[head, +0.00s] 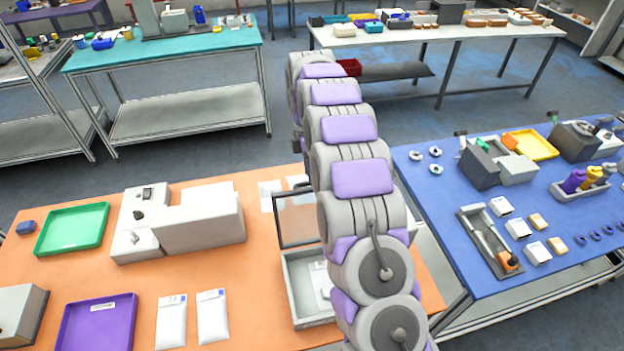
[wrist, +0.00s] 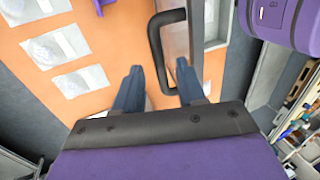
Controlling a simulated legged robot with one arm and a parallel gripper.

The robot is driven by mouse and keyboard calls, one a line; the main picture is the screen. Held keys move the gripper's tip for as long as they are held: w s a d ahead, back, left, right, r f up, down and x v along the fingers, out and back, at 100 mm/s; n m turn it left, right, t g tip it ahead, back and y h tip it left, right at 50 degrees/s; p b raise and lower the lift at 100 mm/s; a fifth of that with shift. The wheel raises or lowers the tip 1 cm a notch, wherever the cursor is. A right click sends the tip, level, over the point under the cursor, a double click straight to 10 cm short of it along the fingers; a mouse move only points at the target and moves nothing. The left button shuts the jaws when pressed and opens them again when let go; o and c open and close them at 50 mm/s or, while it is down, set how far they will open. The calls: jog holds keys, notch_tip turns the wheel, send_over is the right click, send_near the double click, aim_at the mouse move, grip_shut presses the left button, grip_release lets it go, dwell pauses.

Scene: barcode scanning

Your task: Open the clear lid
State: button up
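The clear lid (head: 298,218) has a dark frame and stands raised at the back of a pale grey box (head: 313,322) in the head view. Its right part is hidden behind my arm. In the wrist view, a black C-shaped handle (wrist: 157,52) is near the top centre, beside a pale frame edge. My gripper (wrist: 160,68) has its two blue-grey fingers apart. The handle's lower bend appears between the fingertips; I cannot tell whether they touch. The gripper's fingers are not clearly visible in the head view.
The orange table (head: 265,260) also holds a green tray (head: 73,228), a purple tray (head: 97,325), white packets (head: 213,317) and a white machine (head: 200,220). A blue table (head: 455,220) with several small items stands close on the right.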

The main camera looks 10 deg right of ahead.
jog(key=p+v, duration=1.3)
jog(key=p, duration=0.1)
jog(key=shift+w, duration=0.1)
dwell(0.7)
jog(key=s+m+t+b, duration=0.1)
jog(key=s+m+b, duration=1.1)
jog(key=s, duration=1.2)
jog(key=s+f+m+b, duration=0.2)
jog(key=s+f+b, duration=0.2)
jog(key=s, duration=0.3)
jog(key=s+f+m+b, duration=0.2)
jog(key=s+f+b, duration=0.2)
jog(key=s, duration=0.4)
jog(key=s+a+f+m+t+b, duration=0.1)
jog(key=s+f+m+b, duration=0.1)
jog(key=s+f, duration=0.3)
jog(key=s+b, duration=0.1)
jog(key=s, duration=0.2)
jog(key=shift+s+f+b, duration=0.15)
jog(key=shift+f+b, duration=0.05)
jog(key=shift+b, duration=0.2)
